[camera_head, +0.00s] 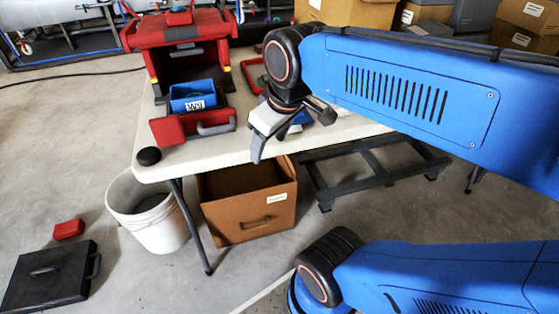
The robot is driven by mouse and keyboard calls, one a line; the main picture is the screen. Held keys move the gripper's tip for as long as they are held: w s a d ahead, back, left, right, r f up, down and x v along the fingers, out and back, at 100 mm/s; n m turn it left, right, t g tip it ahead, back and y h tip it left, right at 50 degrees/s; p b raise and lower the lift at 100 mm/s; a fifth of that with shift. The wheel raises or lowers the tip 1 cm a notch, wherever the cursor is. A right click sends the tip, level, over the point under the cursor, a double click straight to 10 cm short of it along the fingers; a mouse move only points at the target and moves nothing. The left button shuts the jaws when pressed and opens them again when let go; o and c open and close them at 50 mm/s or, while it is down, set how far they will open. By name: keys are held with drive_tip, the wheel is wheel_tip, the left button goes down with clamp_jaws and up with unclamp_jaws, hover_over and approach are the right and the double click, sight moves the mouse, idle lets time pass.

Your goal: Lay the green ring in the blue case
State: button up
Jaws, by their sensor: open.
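I cannot make out the ring for certain anywhere else. My gripper (290,132) is open, with its fingers pointing down over the table's front part, right of the blue case and apart from it. A small blue item (299,120) shows partly behind the gripper, largely hidden by it.
A white bucket (150,215) and a cardboard box (250,205) stand on the floor below.

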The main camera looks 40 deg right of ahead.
drive_tip(key=s+f+m, duration=0.1)
drive_tip(key=f, duration=0.1)
drive_tip(key=s+f+m, duration=0.1)
drive_tip(key=s+m, duration=0.1)
drive_tip(key=shift+s+d+f+t, duration=0.2)
drive_tip(key=shift+f+t, duration=0.1)
drive_tip(key=shift+f, duration=0.1)
